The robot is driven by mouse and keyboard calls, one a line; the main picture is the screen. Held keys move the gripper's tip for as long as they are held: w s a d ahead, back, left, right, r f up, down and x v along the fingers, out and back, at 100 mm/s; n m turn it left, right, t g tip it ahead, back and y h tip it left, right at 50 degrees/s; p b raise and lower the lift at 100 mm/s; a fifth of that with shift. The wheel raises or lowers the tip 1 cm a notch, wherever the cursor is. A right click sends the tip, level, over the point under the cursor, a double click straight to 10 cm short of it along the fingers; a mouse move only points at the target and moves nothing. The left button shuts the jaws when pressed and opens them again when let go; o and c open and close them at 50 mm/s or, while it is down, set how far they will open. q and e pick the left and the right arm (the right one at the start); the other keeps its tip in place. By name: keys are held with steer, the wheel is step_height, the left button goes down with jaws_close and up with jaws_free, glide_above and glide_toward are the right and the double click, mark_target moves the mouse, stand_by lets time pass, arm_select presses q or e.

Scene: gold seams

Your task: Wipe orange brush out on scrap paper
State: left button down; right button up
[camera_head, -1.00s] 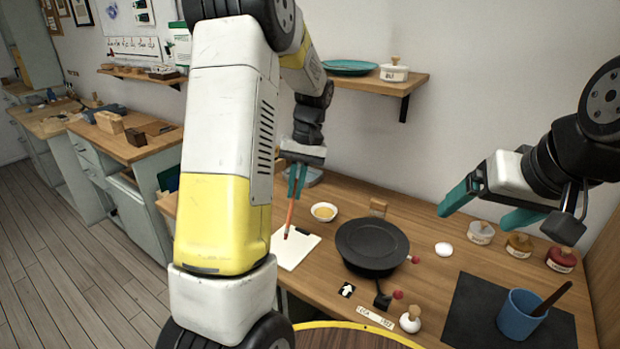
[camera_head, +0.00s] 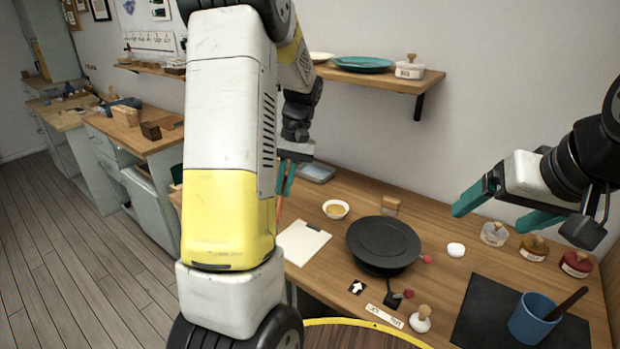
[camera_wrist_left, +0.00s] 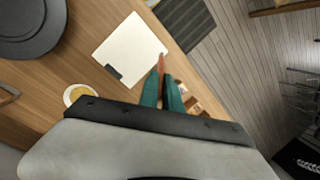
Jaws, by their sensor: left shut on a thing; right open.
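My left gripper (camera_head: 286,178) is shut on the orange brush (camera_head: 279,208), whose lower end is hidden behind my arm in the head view. In the left wrist view the brush (camera_wrist_left: 161,64) points out from between the green fingertips (camera_wrist_left: 162,88), its tip near a corner of the scrap paper. Whether it touches the paper I cannot tell. The white scrap paper (camera_head: 303,243), with a dark clip at one edge, lies on the table; it also shows in the left wrist view (camera_wrist_left: 128,46). My right gripper (camera_head: 500,205) is open and empty above the table's right side.
A small bowl of golden liquid (camera_head: 336,209) stands behind the paper. A black turntable (camera_head: 383,243) is right of it. Several lidded jars (camera_head: 533,248) stand at the right. A blue cup (camera_head: 532,318) stands on a dark mat (camera_head: 480,312). A shelf (camera_head: 390,80) is above.

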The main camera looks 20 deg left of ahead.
arm_select(q)
steer(key=shift+f, duration=1.25)
steer(key=shift+d, duration=0.15)
steer(key=s+d, duration=0.3)
steer(key=d, duration=0.5)
steer(key=shift+d, duration=0.2)
stand_by(1.3)
